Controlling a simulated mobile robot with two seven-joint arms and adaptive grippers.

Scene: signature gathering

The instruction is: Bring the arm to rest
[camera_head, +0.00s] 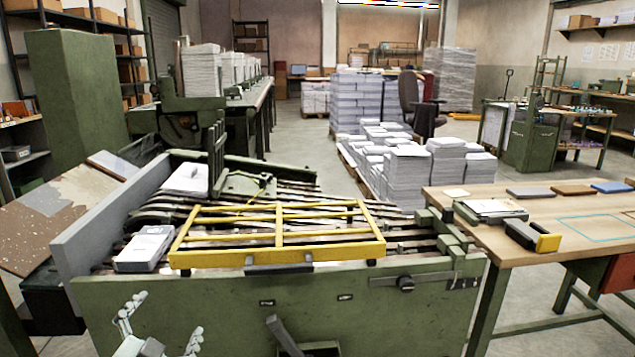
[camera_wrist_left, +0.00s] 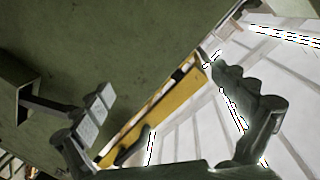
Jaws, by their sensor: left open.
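My left gripper (camera_head: 168,313) is at the bottom left of the head view, in front of the green front panel (camera_head: 390,315) of the machine. Its two fingers are spread apart with nothing between them. In the left wrist view the open fingers (camera_wrist_left: 160,77) frame the green panel (camera_wrist_left: 120,40) and a yellow bar (camera_wrist_left: 160,108). I cannot tell whether the gripper touches the panel. My right gripper is not in view.
A hinged-looking yellow frame (camera_head: 280,238) lies over the machine's slats. A dark lever (camera_head: 283,335) juts from the front panel. A wooden table (camera_head: 560,220) stands at right. Open floor (camera_head: 300,150) lies behind.

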